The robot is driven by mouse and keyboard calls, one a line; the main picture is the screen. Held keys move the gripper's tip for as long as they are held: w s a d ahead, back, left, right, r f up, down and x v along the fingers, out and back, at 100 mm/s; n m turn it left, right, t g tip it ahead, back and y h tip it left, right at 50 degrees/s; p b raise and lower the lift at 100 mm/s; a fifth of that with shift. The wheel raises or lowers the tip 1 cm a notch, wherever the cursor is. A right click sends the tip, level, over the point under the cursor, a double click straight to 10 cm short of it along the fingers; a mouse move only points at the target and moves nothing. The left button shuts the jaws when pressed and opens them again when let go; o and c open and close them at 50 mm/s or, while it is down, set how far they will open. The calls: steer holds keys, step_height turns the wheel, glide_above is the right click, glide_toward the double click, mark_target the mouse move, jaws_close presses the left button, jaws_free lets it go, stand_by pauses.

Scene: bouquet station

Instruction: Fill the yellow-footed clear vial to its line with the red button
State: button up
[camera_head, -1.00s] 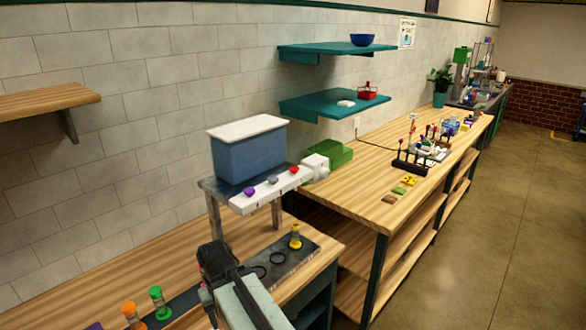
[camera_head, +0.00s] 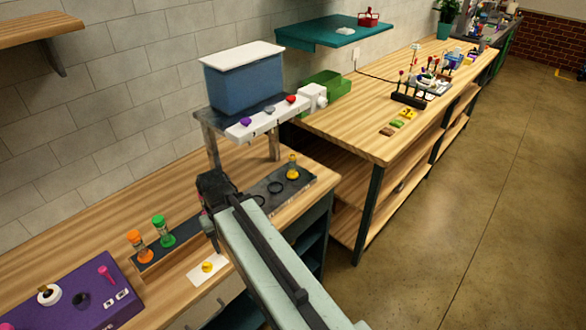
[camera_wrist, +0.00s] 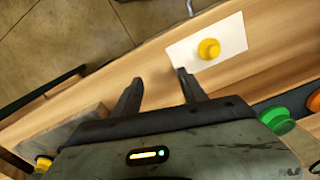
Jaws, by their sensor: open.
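The yellow-footed clear vial (camera_head: 292,168) stands upright at the right end of the dark strip under the dispenser; its fill line is too small to make out. A yellow piece at the lower left edge of the wrist view (camera_wrist: 43,163) looks like part of it. The red button (camera_head: 291,99) is the rightmost of three on the dispenser's white front bar. My gripper (camera_wrist: 160,88) is open and empty, with bench wood between and beyond its fingers. In the head view its dark end is left of the vial and apart from it; the fingertips are hidden there.
A white card (camera_head: 201,278) with a yellow round piece lies on the bench front. Orange-topped (camera_head: 136,242) and green-topped (camera_head: 161,229) vials stand in a dark rack left of my gripper. A purple box (camera_head: 75,290) is at lower left. The dispenser (camera_head: 245,82) stands on legs.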

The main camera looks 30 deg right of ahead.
jaws_close()
stand_by(1.5)
